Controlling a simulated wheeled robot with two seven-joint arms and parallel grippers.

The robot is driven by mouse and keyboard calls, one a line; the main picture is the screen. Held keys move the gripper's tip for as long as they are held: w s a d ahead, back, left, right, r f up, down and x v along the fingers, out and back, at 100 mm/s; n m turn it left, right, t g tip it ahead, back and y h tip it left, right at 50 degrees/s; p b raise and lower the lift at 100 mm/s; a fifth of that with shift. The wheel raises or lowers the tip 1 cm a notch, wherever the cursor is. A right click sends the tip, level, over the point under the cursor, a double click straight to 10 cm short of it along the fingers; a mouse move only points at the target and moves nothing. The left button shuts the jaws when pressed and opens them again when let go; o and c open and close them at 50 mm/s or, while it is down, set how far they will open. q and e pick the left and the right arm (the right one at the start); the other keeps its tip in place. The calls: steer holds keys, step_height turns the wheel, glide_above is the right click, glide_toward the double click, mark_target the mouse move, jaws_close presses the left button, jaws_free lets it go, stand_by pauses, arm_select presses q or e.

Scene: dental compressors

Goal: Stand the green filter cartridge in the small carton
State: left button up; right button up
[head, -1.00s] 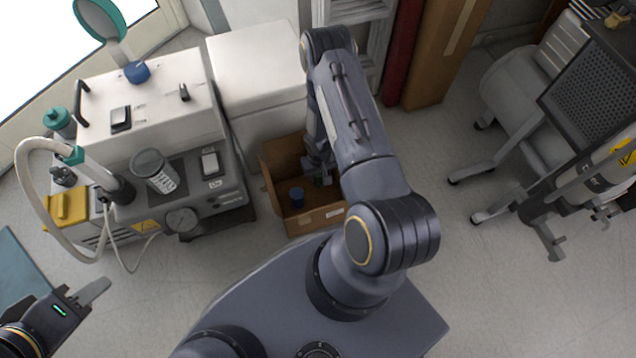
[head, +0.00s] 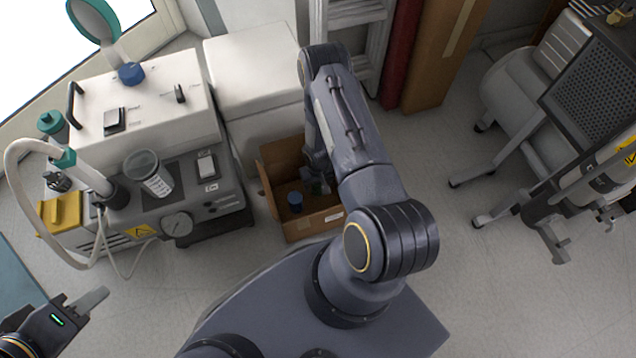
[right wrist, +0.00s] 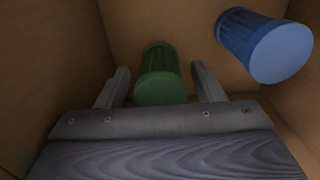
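The small carton (head: 322,222) stands open on the floor, left of my right arm. The green filter cartridge (right wrist: 160,82) is inside it and appears upright on the carton floor in the right wrist view. My right fingertips are mostly hidden by the arm in the head view. My left gripper (head: 84,302) is far from the carton at the lower left; its opening is unclear.
A blue cartridge (right wrist: 265,45) stands in the carton to the right of the green one in the right wrist view. The compressor unit (head: 190,195) is left of the carton, and a white box (head: 252,70) is behind.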

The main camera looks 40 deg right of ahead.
steer(key=shift+r+p, duration=0.3)
step_height(320, 180, up, 11)
steer(key=p, duration=0.5)
steer(key=shift+r, duration=0.15)
step_height(320, 180, up, 28)
steer(key=w+a+t+y, duration=0.1)
steer(key=w+a+t, duration=0.1)
steer(key=t, duration=0.1)
steer(key=s+a+r+n+t+y, duration=0.1)
steer(key=s+a+r, duration=0.4)
steer(key=s+r, duration=0.3)
steer(key=s+a+r+n+t+y, duration=0.1)
steer(key=s+a+r, duration=0.4)
steer(key=s+r, duration=0.3)
steer(key=shift+s+r+t+y, duration=0.3)
steer(key=shift+s+y, duration=0.1)
steer(key=shift+s, duration=0.65)
